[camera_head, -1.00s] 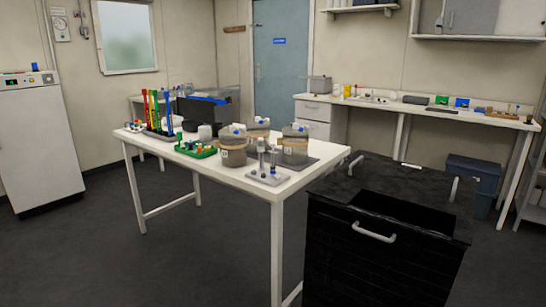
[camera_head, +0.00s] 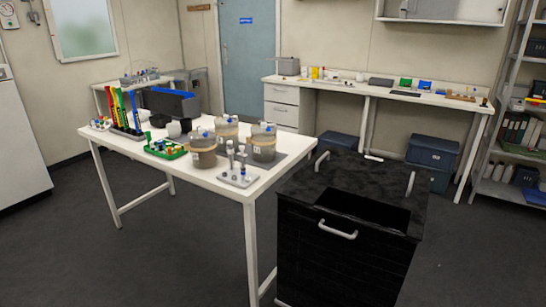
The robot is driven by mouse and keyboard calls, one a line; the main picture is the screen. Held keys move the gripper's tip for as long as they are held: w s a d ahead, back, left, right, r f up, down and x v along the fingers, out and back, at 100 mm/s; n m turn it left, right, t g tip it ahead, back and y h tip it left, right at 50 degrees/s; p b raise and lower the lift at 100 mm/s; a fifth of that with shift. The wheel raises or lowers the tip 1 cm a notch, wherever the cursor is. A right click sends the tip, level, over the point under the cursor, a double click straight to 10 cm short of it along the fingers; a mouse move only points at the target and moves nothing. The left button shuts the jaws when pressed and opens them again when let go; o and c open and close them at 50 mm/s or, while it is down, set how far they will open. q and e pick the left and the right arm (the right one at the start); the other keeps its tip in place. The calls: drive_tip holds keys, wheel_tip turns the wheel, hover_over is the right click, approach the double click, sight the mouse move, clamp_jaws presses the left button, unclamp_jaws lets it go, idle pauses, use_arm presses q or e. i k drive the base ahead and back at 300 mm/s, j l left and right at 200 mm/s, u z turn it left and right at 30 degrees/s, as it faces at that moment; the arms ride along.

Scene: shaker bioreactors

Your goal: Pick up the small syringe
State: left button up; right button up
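Several upright syringe-like pieces (camera_head: 242,160) stand in a small pale rack (camera_head: 238,179) near the front right corner of the white table (camera_head: 215,184). They are too small in the picture to tell which is the small syringe. Neither of my grippers shows in the head view.
Three brownish vessels (camera_head: 202,155) stand behind the rack. A green tray (camera_head: 165,149) and a rack of coloured tubes (camera_head: 121,108) are to the left. A black cabinet (camera_head: 330,262) stands right of the table. Grey floor (camera_head: 150,260) is clear in front.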

sight(242, 158)
drive_tip(key=i+j+z, duration=0.55)
drive_tip(key=j+z, duration=0.25)
drive_tip(key=i+j, duration=0.15)
drive_tip(key=j, duration=0.25)
drive_tip(key=i+j+z, duration=0.1)
drive_tip(key=j, duration=0.3)
drive_tip(key=i+j, duration=0.2)
drive_tip(key=j, duration=0.2)
drive_tip(key=i+j+z, duration=0.1)
drive_tip(key=j, duration=0.3)
drive_tip(key=i+j, duration=0.2)
drive_tip(key=j, duration=0.25)
drive_tip(key=i+j, duration=0.1)
drive_tip(key=j, duration=0.3)
drive_tip(key=i+j+z, duration=0.1)
drive_tip(key=j, duration=0.3)
drive_tip(key=i+j, duration=0.15)
drive_tip(key=j, duration=0.3)
drive_tip(key=z, duration=0.05)
